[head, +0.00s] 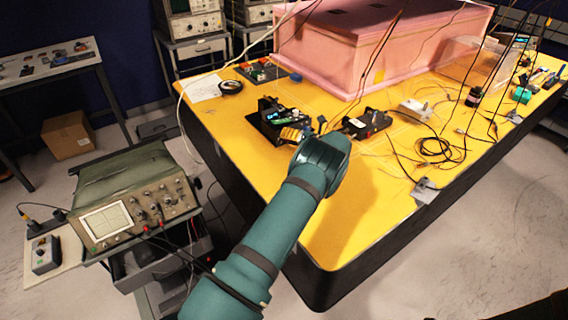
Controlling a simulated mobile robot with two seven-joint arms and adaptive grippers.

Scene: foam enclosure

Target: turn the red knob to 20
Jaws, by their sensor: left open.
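I cannot pick out the red knob for certain; it is too small or hidden. A black device with a small lit green display (272,115) stands on the near left part of the yellow table. Another low black device (366,124) lies to its right. My left arm reaches over the table's near edge. Its gripper (304,131) is open, small and partly hidden by my wrist, close to the right side of the display device. I cannot tell whether it touches anything. My right gripper is out of view.
A large pink foam enclosure (375,45) fills the table's back. Loose black cables (435,148) lie at right. A tape roll (230,86) and a panel with coloured parts (262,70) are at the far left. An oscilloscope (130,205) stands beside the table. The near yellow surface (355,230) is clear.

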